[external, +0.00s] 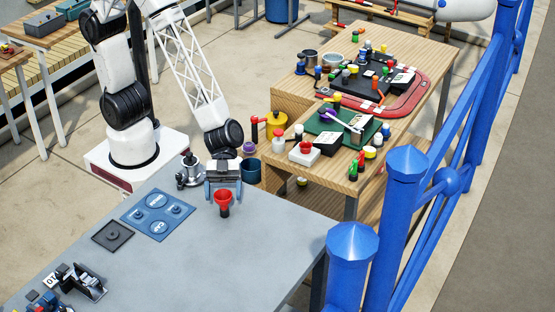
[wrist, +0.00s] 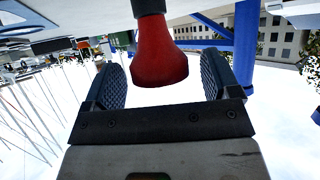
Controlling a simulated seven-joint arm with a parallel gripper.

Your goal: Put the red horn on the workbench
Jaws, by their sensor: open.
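The red horn (external: 223,197) is upright at the right back part of the grey workbench (external: 235,255), with its wide red bell up and its dark end down at the grey top. In the wrist view the horn (wrist: 160,55) is between the two open fingers of my gripper (wrist: 162,85), with a visible gap on each side. The wrist view is upside down, and the horn's dark end is at its top edge.
A blue plate (external: 158,215), a dark square plate (external: 112,236) and a metal fitting (external: 190,172) are left of the horn. A wooden table (external: 398,130) crowded with small items stands behind right. Blue railing posts (external: 397,200) rise at right.

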